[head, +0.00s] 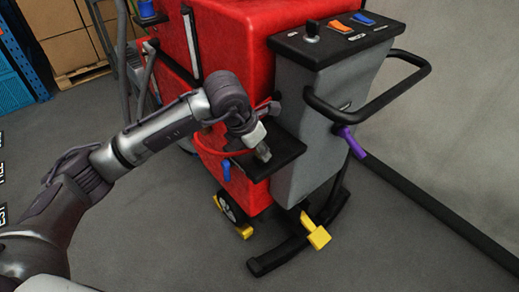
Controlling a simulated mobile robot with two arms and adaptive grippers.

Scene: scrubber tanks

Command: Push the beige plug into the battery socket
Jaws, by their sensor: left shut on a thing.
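My left arm reaches in from the left to the red scrubber machine (233,60). My left gripper (263,152) points down at the black shelf (286,153) on the machine's side, beside the grey column. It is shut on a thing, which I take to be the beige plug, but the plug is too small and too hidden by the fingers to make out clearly. A red cable (203,146) loops down close to the gripper and shelf. I cannot make out the battery socket, or whether anything touches it. My right gripper is not in view.
The grey column (306,122) carries a black control panel (335,38) and a black handlebar (388,103) with a purple lever (353,142). A blue handle (226,170) hangs below the shelf. A yellow pedal (316,232) sits low. Boxes stand at the back left.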

